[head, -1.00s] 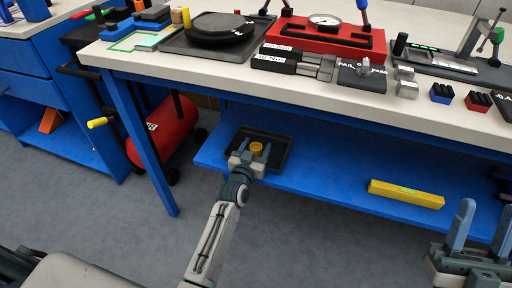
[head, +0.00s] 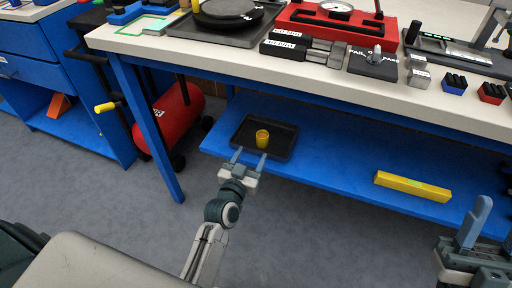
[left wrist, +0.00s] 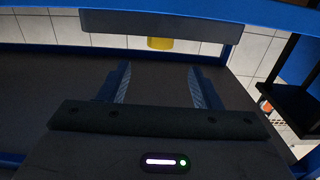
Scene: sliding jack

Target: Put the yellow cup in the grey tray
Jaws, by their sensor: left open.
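The yellow cup (head: 262,139) stands upright inside the dark grey tray (head: 285,154), on the blue lower shelf under the bench. My left gripper (head: 249,158) is open and empty, with its fingertips at the tray's front edge, in front of the cup and apart from it. In the left wrist view the open fingers (left wrist: 158,86) are spread with nothing between them, and a part of the yellow cup (left wrist: 160,43) shows beyond them, partly hidden by a grey bar. My right gripper (head: 490,235) is at the right edge, partly cut off, with its fingers apart and nothing seen between them.
A yellow bar (head: 412,186) lies on the blue shelf (head: 330,165) to the right of the tray. The bench top (head: 300,80) above carries a red gauge box and several tools. A bench leg (head: 150,130) and a red tank (head: 170,118) stand to the left.

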